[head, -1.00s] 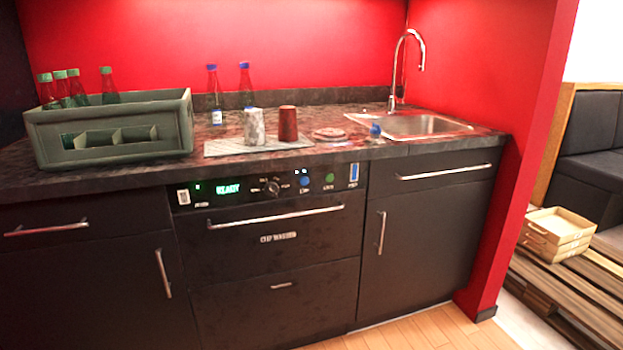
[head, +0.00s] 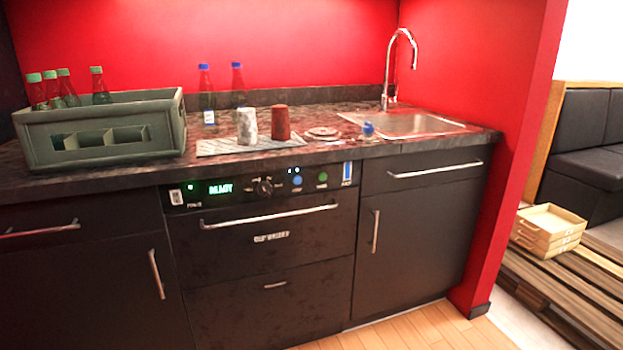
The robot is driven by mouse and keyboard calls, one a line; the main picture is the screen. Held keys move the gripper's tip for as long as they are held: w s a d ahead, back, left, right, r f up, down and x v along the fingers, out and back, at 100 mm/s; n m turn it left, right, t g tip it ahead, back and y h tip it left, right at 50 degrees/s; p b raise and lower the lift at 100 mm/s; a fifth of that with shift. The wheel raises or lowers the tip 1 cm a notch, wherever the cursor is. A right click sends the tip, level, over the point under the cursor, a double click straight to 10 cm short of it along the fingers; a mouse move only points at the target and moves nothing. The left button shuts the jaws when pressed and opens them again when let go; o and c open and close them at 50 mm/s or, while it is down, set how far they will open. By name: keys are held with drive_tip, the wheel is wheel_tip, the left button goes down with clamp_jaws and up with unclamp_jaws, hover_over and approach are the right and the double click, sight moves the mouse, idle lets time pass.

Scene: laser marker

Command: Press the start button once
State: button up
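The control panel (head: 228,199) runs along the top of the dark built-in machine under the counter. It has a white switch (head: 176,197) at its left end and a green lit display (head: 220,189) that seems to read READY. Right of the display are a dark round knob (head: 264,187), a blue round button (head: 297,180), a green round button (head: 322,177) and a tall blue-and-white piece (head: 347,170). The button labels are too blurred to read, so I cannot tell which is start. My gripper is not in view.
A sink (head: 420,122) is at the right. A drawer handle (head: 270,216) sticks out below the panel. Wooden floor (head: 430,328) shows in front.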

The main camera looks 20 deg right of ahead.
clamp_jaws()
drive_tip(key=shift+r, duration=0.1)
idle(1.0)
